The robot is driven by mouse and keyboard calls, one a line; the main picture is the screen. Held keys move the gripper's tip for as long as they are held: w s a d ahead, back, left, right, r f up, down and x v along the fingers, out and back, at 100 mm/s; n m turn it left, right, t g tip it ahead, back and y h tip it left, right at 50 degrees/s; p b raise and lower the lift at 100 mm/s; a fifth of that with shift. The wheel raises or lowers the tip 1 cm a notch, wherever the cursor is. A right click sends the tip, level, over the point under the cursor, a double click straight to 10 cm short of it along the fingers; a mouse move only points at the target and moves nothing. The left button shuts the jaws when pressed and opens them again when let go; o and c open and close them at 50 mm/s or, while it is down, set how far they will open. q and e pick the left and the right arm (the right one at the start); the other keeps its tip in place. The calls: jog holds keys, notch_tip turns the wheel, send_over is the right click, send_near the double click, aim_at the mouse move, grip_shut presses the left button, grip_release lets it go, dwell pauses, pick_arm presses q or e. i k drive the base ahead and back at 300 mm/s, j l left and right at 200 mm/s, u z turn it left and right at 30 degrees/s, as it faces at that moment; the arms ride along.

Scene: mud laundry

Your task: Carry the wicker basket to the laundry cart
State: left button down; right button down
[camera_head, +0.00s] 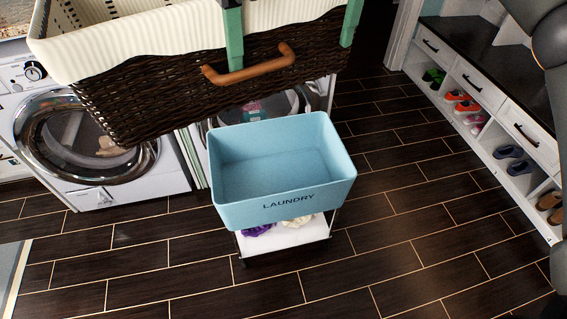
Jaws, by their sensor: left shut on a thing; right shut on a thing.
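The dark brown wicker basket (150,97) has a cream striped liner, green straps and a tan handle. It is large at the top left of the head view, raised above the floor and tilted in the picture. Its top and far side are cut off. The laundry cart (285,205) stands on the floor below and to the right of the basket. Its light blue bin marked LAUNDRY is open and looks empty. Neither gripper shows, so their hold on the basket cannot be seen. A dark link of my arm is at the right edge.
Front-loading washers (95,190) stand behind the basket at left, close to the cart. The cart's white lower shelf (285,238) holds purple and cream cloth. A white shoe bench (490,135) with several shoes lines the right. The dark tiled floor (420,210) between is clear.

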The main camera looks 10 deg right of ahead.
aim_at(278, 185)
jog(key=k+l, duration=0.15)
jog(key=l, duration=0.25)
jog(key=k+l, duration=0.1)
jog(key=l, duration=0.25)
jog(key=k+l, duration=0.15)
jog(key=l, duration=0.25)
jog(key=u, duration=0.05)
